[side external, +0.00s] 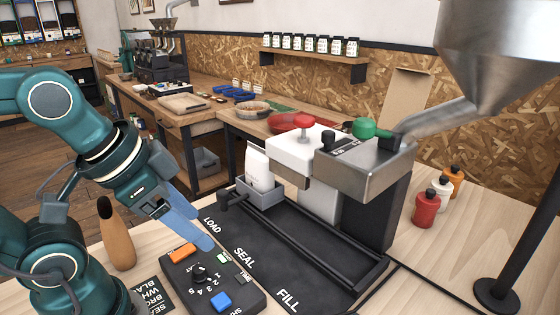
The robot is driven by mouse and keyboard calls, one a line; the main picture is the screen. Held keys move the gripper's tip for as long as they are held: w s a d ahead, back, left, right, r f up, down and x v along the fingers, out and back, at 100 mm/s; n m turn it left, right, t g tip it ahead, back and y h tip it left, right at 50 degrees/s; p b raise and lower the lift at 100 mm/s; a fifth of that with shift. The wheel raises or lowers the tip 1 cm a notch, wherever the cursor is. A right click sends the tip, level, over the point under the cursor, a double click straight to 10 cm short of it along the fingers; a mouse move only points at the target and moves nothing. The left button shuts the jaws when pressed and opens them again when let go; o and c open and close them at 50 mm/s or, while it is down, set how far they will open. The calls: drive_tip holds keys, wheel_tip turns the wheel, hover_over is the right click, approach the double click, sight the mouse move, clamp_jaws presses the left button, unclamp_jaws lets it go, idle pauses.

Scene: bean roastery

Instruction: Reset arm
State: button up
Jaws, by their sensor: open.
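My gripper (187,222) hangs at the end of my teal arm on the left, with its blue fingers pointing down and to the right. It is open, and I see nothing between the fingers. It is above or just behind the black control box (248,292), which has an orange button (182,253), a blue button (221,301) and a numbered dial (199,274). A white bag (259,172) stands upright in a grey carriage (262,198) near the LOAD end of the black machine base (262,240).
A white unit with a red knob (303,121) and a grey metal unit (362,165) stand over the base. A brown bottle (116,236) stands close to my arm. Red, white and orange bottles (426,208) stand at the right. A metal hopper (500,45) overhangs the right side.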

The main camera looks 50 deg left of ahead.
drive_tip(key=shift+f+n, duration=0.4)
drive_tip(key=shift+n, duration=0.7)
idle(0.6)
